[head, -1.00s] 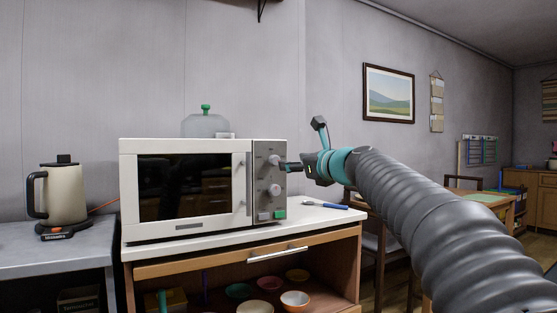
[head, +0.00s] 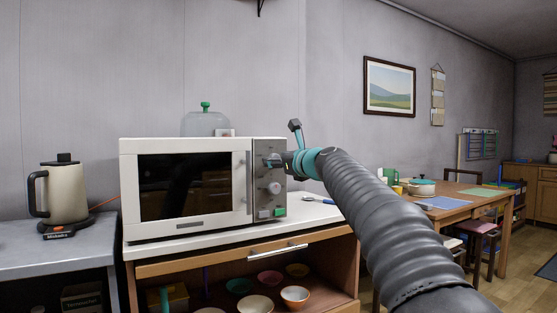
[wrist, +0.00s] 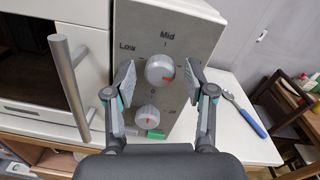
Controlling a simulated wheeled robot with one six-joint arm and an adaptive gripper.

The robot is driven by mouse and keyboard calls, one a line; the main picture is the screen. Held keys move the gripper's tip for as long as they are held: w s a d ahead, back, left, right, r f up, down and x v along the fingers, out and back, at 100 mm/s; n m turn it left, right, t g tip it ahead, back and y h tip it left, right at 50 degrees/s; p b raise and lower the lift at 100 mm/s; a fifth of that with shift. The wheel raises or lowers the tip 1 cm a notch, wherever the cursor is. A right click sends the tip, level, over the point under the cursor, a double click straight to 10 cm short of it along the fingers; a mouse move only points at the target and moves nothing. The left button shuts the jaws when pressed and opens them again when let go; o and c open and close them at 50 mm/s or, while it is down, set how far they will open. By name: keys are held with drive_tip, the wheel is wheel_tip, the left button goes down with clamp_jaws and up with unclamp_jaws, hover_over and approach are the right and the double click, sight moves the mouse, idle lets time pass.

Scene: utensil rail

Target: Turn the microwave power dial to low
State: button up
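The white microwave (head: 185,231) stands on the counter with its door shut. Its grey control panel (wrist: 200,30) carries two round dials. The upper dial (wrist: 160,70) has "Low" printed at its upper left and "Mid" above it; its red mark lies on the right, lower part of its face. The lower dial (wrist: 147,116) has a red mark and a "0" above it. My gripper (wrist: 160,66) is open, one finger on each side of the upper dial, with gaps apparent.
The door handle (wrist: 70,85) stands out left of my fingers. A green button (wrist: 156,134) sits below the dials. A blue-handled utensil (wrist: 245,114) lies on the counter at right. A kettle (head: 65,195) stands at left, and a glass dome (head: 204,124) shows above the microwave.

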clamp_jaws()
drive_tip(key=shift+n, duration=0.3)
drive_tip(key=shift+f+n+t+h+b, duration=0.15)
drive_tip(key=shift+n+b, duration=1.3)
drive_tip(key=shift+n, duration=4.3)
drive_tip(key=shift+f+n+t+h+b, duration=0.15)
drive_tip(key=shift+n+b, duration=1.3)
drive_tip(key=shift+n, duration=4.35)
drive_tip(key=shift+n+h+b, duration=0.2)
drive_tip(key=shift+n+b, duration=1.25)
drive_tip(key=shift+n, duration=4.3)
